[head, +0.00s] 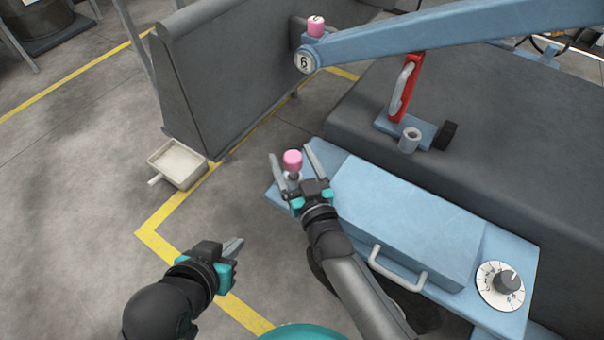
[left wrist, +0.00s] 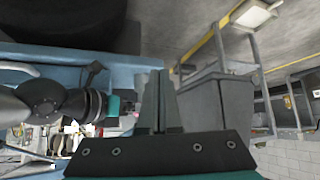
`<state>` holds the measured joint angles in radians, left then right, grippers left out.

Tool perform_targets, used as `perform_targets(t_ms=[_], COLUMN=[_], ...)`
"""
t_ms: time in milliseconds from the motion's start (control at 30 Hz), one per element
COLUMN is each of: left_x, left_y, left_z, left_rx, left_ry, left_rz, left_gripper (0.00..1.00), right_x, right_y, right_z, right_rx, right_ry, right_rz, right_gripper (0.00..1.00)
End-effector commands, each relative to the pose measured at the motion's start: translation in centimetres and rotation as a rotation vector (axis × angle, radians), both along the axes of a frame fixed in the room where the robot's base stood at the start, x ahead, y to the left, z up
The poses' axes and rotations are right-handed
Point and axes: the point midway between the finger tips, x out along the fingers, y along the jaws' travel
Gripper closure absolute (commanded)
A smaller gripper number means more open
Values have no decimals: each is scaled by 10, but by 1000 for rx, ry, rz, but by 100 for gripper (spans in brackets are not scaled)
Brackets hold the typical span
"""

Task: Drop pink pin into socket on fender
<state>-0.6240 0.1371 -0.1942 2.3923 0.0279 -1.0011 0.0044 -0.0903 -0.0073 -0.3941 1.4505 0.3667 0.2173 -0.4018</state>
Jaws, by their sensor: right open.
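A pink-headed pin (head: 292,158) stands at the far left corner of the blue box-like bench, on a small grey stem or holder. My right gripper (head: 290,150) is open, with one finger on each side of the pink head; I cannot tell whether they touch it. A grey, hollow cylindrical socket (head: 410,139) stands on a blue plate on the dark surface behind the bench. A second pink cylinder (head: 316,26) sits on the end of the blue beam. My left gripper (head: 234,248) is empty and its fingers (left wrist: 160,102) look closed together, away from the bench.
A red lever with a grey handle (head: 404,88) stands beside the socket. The blue beam (head: 430,32) crosses above it. The bench (head: 400,210) has a handle (head: 398,268) and a dial (head: 502,284). A pale tray (head: 177,164) lies on the floor to the left.

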Motion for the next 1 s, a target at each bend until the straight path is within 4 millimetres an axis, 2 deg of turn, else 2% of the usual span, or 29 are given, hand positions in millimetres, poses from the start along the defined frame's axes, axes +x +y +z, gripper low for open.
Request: perform_targets(t_ms=[367,600,1000], left_x=[-19,-40,-38], left_y=[24,44,43], left_z=[7,11,-40], left_rx=[76,133,143], left_ry=[163,315,385], left_rz=[34,68,61], left_gripper=[100,100,100], right_x=[-24,-49,-110], right_y=[-8,-16,-35], right_z=[1,2,2], right_rx=[-2,-2,-2], right_ry=[0,2,3], right_rz=[1,1,1], right_gripper=[18,18,18])
